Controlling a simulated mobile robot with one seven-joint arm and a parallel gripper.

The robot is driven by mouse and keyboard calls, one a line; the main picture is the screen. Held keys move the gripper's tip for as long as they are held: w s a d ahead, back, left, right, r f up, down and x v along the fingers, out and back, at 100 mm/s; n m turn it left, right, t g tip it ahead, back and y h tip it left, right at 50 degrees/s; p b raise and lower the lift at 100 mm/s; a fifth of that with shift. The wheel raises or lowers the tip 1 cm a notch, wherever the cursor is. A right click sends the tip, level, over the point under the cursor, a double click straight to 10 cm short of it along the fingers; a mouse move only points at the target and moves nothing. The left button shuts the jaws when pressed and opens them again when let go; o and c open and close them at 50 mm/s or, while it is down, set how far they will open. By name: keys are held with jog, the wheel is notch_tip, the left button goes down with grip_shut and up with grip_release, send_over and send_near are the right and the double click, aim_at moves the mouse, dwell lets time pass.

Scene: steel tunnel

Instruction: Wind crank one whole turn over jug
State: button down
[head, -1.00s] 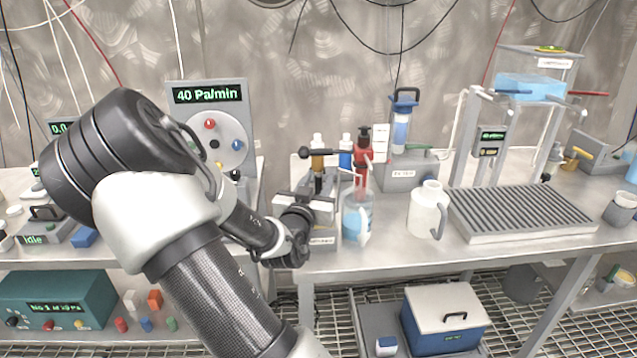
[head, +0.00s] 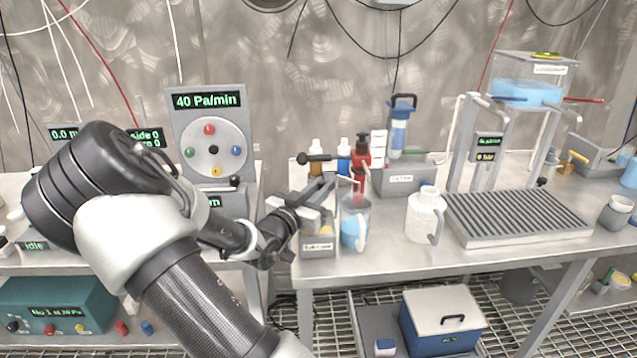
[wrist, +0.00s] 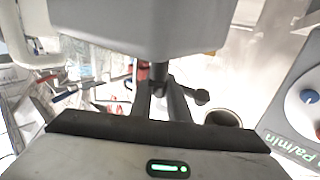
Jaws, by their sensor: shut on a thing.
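The crank (head: 324,158) shows in the head view as a black bar with a round knob at its left end, near the red pump column (head: 361,165). The clear jug (head: 354,232) with blue liquid stands upright below that column on the bench. My gripper (head: 322,196) is left of the jug and below the bar, its fingers shut on the crank's handle. The grip itself is mostly hidden. In the wrist view a dark rod with a knob (wrist: 202,97) shows beside my fingers, and a big grey block fills the top.
A white jug (head: 424,218) stands right of the clear jug, then a ribbed grey tray (head: 520,215). Bottles (head: 343,158) stand behind the crank. A dial panel (head: 213,150) reading 40 Pa/min rises to the left. A blue box (head: 440,335) is below the bench.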

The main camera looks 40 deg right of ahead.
jog(key=shift+s+d+m+g+h+p, duration=0.2)
jog(key=shift+m+g+h+p, duration=0.25)
jog(key=shift+m+g, duration=0.4)
jog(key=c, duration=1.7)
grip_release()
jog(key=shift+s+f, duration=0.1)
jog(key=shift+s, duration=0.05)
jog(key=shift+n+b, duration=0.35)
jog(key=shift+b, duration=0.05)
